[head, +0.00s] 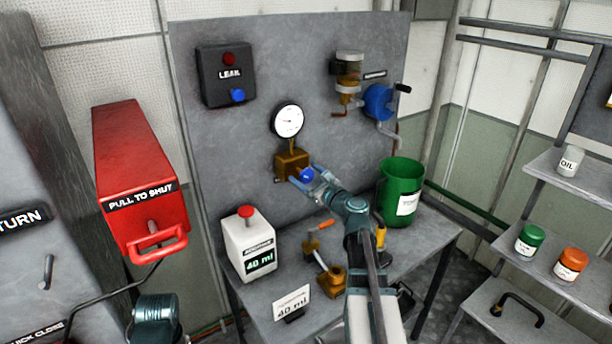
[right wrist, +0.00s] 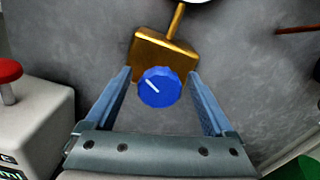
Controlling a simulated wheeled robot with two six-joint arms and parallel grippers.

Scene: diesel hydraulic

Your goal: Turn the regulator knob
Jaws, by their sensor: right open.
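The regulator knob (head: 306,175) is blue and sits on the front of a brass block below a round white gauge (head: 287,121) on the grey panel. In the right wrist view the knob (right wrist: 160,87) has a white mark pointing to the upper left. My right gripper (head: 312,182) is open at the knob. In the right wrist view its two blue-grey fingers (right wrist: 160,88) stand on either side of the knob, with a gap on each side. The brass block (right wrist: 163,55) shows behind the knob.
A white dosing box (head: 246,248) with a red button stands on the bench left of my right arm. A green bucket (head: 402,188) stands to the right. A black LEAK box (head: 226,76) and a blue crank pump (head: 379,102) are on the panel. A red PULL TO SHUT box (head: 132,165) is at left.

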